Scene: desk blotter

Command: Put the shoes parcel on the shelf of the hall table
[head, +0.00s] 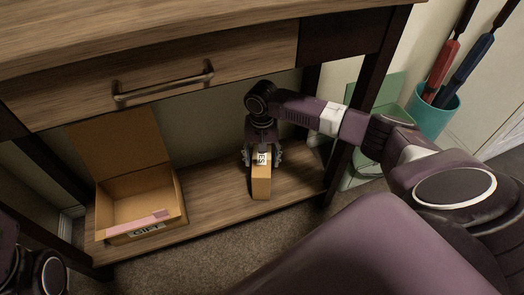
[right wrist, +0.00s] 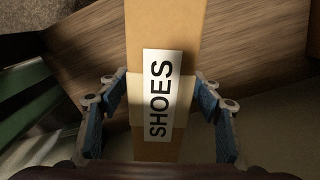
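The shoes parcel (head: 261,184) is a small tan box with a white label. It is at the right part of the hall table's lower shelf (head: 215,195). In the right wrist view the parcel (right wrist: 166,30) shows its "SHOES" label and a paler tape band. My right gripper (head: 262,160) reaches under the table top from the right, pointing down, with its fingers on either side of the parcel. My left gripper is out of view; only part of that arm shows at lower left.
An open cardboard box (head: 140,203) labelled "GIFT", with a pink item at its front, stands at the shelf's left. A drawer with a handle (head: 165,85) is above. Table legs bound the shelf. A teal bin (head: 432,112) with umbrellas stands at right. The middle of the shelf is clear.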

